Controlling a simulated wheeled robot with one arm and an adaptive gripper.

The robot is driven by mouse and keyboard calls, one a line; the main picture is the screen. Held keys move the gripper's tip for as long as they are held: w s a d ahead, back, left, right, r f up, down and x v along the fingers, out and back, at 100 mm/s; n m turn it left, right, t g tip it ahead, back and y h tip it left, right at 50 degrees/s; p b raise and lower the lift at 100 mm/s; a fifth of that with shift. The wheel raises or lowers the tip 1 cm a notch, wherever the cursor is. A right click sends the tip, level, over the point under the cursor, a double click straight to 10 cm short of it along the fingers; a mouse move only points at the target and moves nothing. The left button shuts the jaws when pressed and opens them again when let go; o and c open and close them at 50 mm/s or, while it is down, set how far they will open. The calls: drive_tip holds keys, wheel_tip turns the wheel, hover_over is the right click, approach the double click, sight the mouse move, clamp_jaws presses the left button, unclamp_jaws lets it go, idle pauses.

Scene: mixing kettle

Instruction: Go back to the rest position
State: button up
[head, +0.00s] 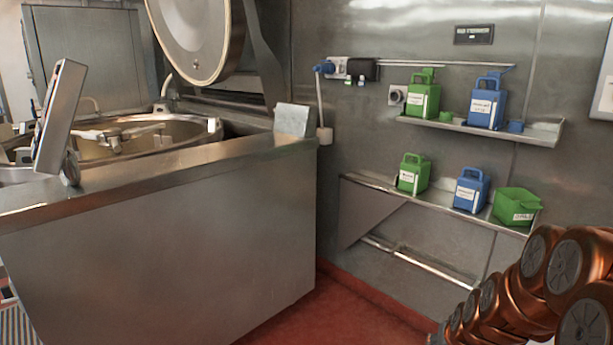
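My arm shows only as copper-coloured links with grey round caps at the lower right of the head view. My gripper is not in this view, so its fingers and anything in them cannot be seen. The mixing kettle (170,138) stands open at the left, set into a steel counter (170,240). Its round lid (190,32) is raised above it. A mixing arm (112,134) lies inside the bowl.
An upper wall shelf (540,135) holds a green jug (424,98) and a blue jug (485,105). Red floor (330,310) shows clear between counter and wall.

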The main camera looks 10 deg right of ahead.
drive_tip(key=s+a+r+n+g+y+p, duration=0.25)
drive_tip(key=s+a+r+p, duration=0.45)
drive_tip(key=s+a+r, duration=0.5)
drive_tip(key=s+a+r+n+g+p, duration=0.1)
drive_tip(key=s+a+r+g+p, duration=0.1)
drive_tip(key=s+r, duration=0.6)
drive_tip(key=s+a+r+n+g+p, duration=0.1)
drive_tip(key=s+a+r+g+p, duration=0.2)
drive_tip(key=s+a+r+p, duration=0.2)
drive_tip(key=s+r+h+p, duration=0.1)
drive_tip(key=s+r, duration=0.2)
drive_tip(key=s, duration=0.2)
drive_tip(key=shift+a+p, duration=0.25)
drive_tip(key=shift+p, duration=0.05)
drive_tip(key=shift+s+g, duration=0.1)
drive_tip(key=shift+g, duration=0.15)
drive_tip(key=shift+c, duration=0.8)
drive_tip(key=shift+d, duration=0.1)
